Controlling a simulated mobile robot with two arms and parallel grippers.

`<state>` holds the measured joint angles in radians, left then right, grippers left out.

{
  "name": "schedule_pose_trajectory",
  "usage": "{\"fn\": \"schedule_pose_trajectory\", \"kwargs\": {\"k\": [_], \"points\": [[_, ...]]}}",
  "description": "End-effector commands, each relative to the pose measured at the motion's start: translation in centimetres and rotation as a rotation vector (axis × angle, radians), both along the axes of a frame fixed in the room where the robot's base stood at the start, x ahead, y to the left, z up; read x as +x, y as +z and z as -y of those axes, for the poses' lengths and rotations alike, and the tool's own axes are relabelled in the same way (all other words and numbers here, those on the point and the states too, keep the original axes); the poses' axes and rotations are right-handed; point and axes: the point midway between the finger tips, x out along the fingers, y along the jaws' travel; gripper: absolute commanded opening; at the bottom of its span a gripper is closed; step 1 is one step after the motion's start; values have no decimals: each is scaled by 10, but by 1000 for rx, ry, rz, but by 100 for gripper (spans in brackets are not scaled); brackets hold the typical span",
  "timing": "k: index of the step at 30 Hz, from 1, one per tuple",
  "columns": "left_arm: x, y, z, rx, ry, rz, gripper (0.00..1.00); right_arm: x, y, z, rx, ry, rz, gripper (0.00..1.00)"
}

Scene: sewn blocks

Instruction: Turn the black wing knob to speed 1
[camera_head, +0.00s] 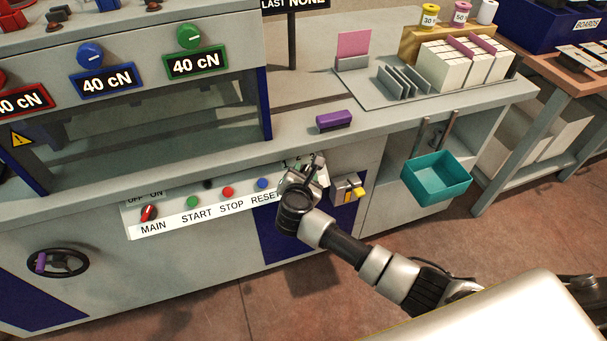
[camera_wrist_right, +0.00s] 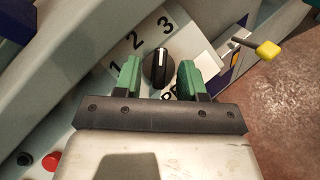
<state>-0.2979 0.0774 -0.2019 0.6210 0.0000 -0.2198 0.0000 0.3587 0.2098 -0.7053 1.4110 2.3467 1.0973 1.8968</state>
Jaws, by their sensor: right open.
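The black wing knob (camera_wrist_right: 160,67) sits on a pale dial plate (camera_wrist_right: 112,52) marked 1, 2 and 3 in the right wrist view. Its white line points up, toward the 3. My right gripper (camera_wrist_right: 160,73) is open, with one green fingertip on each side of the knob; a gap shows on both sides. My left gripper is not in view.
Left of my right gripper are the blue (camera_head: 263,184), red (camera_head: 228,192) and green (camera_head: 193,202) buttons and the red MAIN switch (camera_head: 149,213). A yellow-handled lever (camera_head: 356,194) is close on the right. A teal bin (camera_head: 437,182) hangs farther right.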

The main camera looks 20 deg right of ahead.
Motion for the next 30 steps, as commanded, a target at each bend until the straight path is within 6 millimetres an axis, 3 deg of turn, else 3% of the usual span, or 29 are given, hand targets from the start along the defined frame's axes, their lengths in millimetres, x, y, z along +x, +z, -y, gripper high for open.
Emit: {"fn": "schedule_pose_trajectory", "kwargs": {"k": [8,17,30], "points": [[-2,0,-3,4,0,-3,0,2,-1,1,-1,0,0,40],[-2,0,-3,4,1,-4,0,1,-1,1,-1,0,0,0],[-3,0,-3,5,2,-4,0,0,-3,1,-43,51,-2,0]]}}
